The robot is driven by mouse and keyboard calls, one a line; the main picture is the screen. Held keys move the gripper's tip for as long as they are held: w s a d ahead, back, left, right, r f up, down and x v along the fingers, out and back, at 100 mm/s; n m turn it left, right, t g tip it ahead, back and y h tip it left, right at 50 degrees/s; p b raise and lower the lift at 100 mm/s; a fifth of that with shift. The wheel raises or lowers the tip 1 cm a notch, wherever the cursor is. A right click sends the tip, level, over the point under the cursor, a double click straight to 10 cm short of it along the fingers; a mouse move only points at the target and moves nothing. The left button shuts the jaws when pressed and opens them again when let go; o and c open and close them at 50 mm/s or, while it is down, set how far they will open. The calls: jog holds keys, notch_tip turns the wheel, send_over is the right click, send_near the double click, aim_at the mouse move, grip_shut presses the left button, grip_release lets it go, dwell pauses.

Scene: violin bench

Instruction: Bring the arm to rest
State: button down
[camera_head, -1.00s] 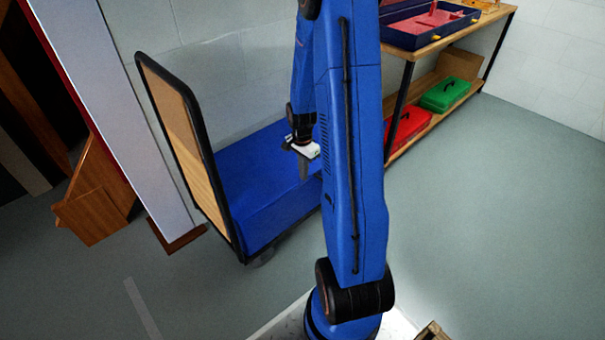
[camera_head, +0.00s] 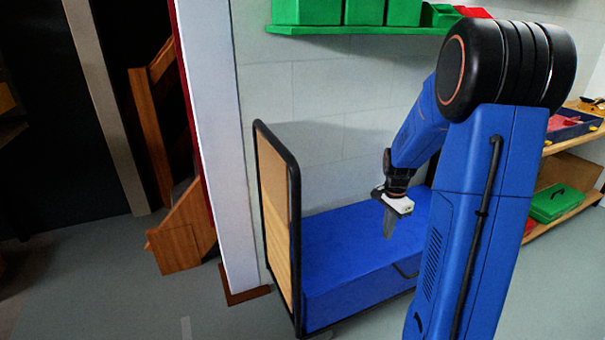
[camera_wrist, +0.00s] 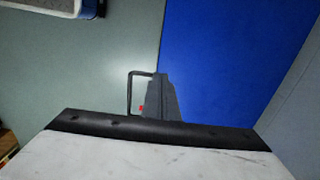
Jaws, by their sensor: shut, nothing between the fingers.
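My gripper (camera_head: 389,224) hangs at the end of my blue arm in the head view, pointing down above a blue box-like load on a trolley (camera_head: 350,258). Its fingers are together with nothing between them. In the wrist view the closed fingers (camera_wrist: 161,96) show as a dark grey wedge over the edge of the blue load (camera_wrist: 225,60). The gripper appears to be above the load; the wrist view does not show clearly how far.
The trolley's upright panel (camera_head: 272,215) stands left of the gripper, beside a white post (camera_head: 218,140). Green bins (camera_head: 385,12) sit on a wall shelf above. A wooden shelf unit at right holds a green case (camera_head: 557,203). Grey floor (camera_wrist: 80,75) is open beside the load.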

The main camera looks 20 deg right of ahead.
jog(key=s+a+r+n+t, duration=0.1)
jog(key=s+a+r+n, duration=0.3)
jog(key=a+r, duration=0.4)
jog(key=s+a+r+n+t, duration=0.2)
jog(key=s+a+r+n, duration=0.2)
jog(key=s, duration=0.6)
jog(key=s+a+r+n+t, duration=0.2)
jog(key=s+a+r+n, duration=0.3)
jog(key=s+a+n, duration=0.4)
jog(key=shift+s+a+r, duration=0.15)
jog(key=shift+s+a, duration=0.3)
jog(key=shift+a, duration=0.7)
